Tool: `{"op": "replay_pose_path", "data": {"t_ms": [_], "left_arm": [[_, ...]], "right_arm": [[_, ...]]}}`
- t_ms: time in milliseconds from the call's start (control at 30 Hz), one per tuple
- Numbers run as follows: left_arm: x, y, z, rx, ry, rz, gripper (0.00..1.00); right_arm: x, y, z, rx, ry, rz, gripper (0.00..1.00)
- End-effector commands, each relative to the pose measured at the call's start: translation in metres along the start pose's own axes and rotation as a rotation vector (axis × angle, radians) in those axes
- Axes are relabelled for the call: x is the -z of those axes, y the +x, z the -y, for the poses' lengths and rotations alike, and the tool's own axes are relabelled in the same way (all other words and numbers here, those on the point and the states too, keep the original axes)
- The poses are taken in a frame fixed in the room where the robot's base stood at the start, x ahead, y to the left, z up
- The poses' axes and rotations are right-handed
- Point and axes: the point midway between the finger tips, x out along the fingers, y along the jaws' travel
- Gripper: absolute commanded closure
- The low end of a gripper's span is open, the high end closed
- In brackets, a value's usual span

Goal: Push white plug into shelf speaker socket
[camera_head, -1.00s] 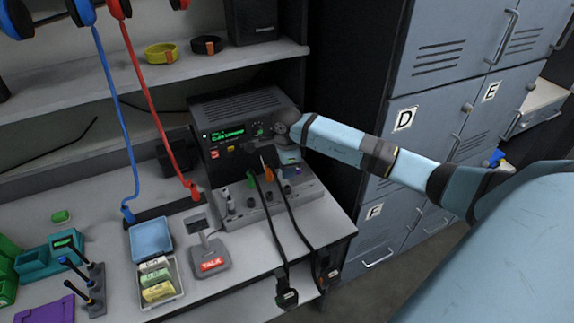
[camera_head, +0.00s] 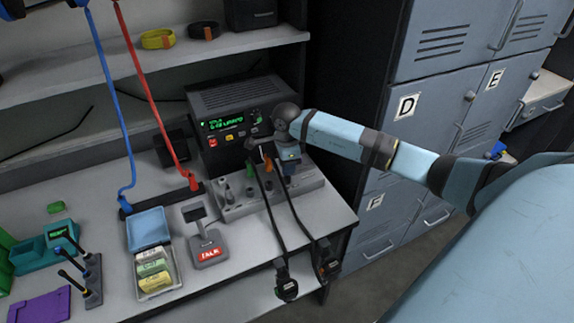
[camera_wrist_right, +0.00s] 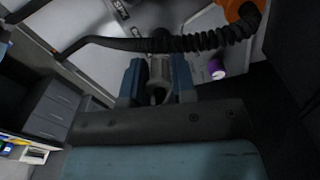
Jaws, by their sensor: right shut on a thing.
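My right gripper (camera_head: 287,164) points down over the right half of the grey socket strip (camera_head: 232,213) in front of the radio. In the right wrist view its blue fingers (camera_wrist_right: 158,84) are shut on a pale grey-white plug (camera_wrist_right: 160,70). A black ribbed cord runs across just beyond the plug. The fingers hide most of the plug in the head view, and I cannot tell whether its tip touches a socket. A dark speaker (camera_head: 250,13) sits on the upper shelf.
Green (camera_head: 250,169) and orange (camera_head: 268,163) plugs stand close left of my gripper. A purple plug or socket (camera_wrist_right: 217,69) is near the fingers. Black cords hang over the table edge. The radio (camera_head: 240,105) stands behind; lockers (camera_head: 440,110) are right.

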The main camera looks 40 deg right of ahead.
Motion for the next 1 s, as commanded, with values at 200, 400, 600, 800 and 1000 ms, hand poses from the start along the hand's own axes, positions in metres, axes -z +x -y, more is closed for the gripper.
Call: {"op": "replay_pose_path", "data": {"t_ms": [200, 400, 600, 800, 1000], "left_arm": [[-0.0005, 0.0004, 0.0002, 0.000, 0.000, 0.001, 0.57], [-0.0034, 0.0024, 0.0003, 0.000, 0.000, 0.001, 0.57], [-0.0030, 0.0024, 0.0004, 0.001, 0.000, 0.000, 0.57], [-0.0035, 0.0029, 0.0003, 0.000, 0.000, 0.000, 0.57], [-0.0054, 0.0043, 0.0003, 0.000, 0.000, -0.001, 0.57]], "right_arm": [[0.0000, 0.0001, 0.0000, 0.000, 0.000, 0.000, 0.90], [0.0006, 0.0020, 0.0005, 0.002, 0.001, 0.000, 0.90], [0.0002, 0.0020, -0.0001, 0.000, 0.001, 0.001, 0.90], [0.0002, 0.0026, -0.0001, 0.000, 0.001, 0.000, 0.90], [0.0001, 0.0032, 0.0001, 0.001, 0.001, 0.000, 0.90]]}}
